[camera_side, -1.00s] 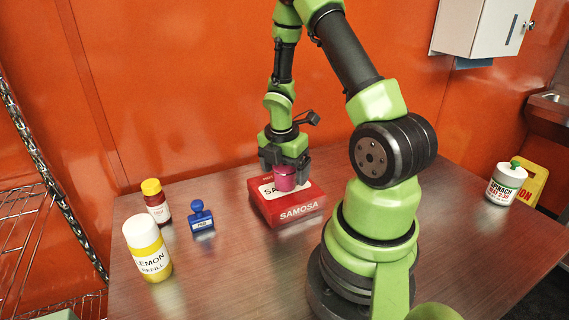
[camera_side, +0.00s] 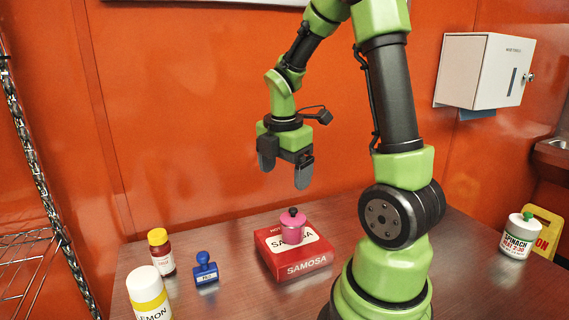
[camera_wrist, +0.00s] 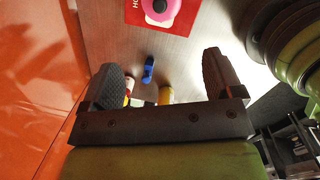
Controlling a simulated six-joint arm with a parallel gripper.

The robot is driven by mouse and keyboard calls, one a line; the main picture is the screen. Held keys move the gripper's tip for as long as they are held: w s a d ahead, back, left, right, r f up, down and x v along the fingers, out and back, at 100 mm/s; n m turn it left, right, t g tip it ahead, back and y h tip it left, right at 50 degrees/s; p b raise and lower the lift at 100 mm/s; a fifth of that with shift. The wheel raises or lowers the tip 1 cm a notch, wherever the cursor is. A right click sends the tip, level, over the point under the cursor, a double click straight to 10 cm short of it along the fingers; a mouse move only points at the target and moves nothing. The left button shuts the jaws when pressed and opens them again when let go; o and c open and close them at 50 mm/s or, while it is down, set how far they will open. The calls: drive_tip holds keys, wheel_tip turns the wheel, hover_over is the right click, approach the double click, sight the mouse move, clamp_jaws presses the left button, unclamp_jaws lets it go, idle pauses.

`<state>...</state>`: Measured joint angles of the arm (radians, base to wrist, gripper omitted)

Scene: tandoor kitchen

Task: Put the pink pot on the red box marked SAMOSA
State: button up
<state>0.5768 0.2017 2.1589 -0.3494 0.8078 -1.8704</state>
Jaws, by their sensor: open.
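The pink pot (camera_side: 293,229), with a black knob on its lid, stands upright on top of the red box marked SAMOSA (camera_side: 305,268). In the wrist view the pink pot (camera_wrist: 160,10) and a part of the red box (camera_wrist: 133,14) show at the top edge. My gripper (camera_side: 287,178) is open and empty, well above the pot and apart from it. In the wrist view its two fingers (camera_wrist: 165,82) are wide apart with nothing between them.
A blue stamp (camera_side: 205,269), a red bottle with a yellow cap (camera_side: 161,252) and a lemon jar (camera_side: 149,298) stand left of the box. A spinach jar (camera_side: 517,237) stands at the far right. An orange wall (camera_side: 200,120) rises behind the table.

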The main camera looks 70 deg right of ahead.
drive_tip(key=s+a+r+m+t+y, duration=0.1)
drive_tip(key=s+a+r+m+t, duration=0.2)
drive_tip(key=a+r+m, duration=0.2)
drive_tip(key=s+a+r+m+t+y, duration=0.2)
drive_tip(key=s+a+r+m+t, duration=0.1)
drive_tip(key=a+m, duration=0.9)
wheel_tip(320, 180, up, 2)
drive_tip(key=shift+a+r+m+t, duration=0.25)
drive_tip(key=shift+a+m+t, duration=0.1)
drive_tip(key=shift+t, duration=0.15)
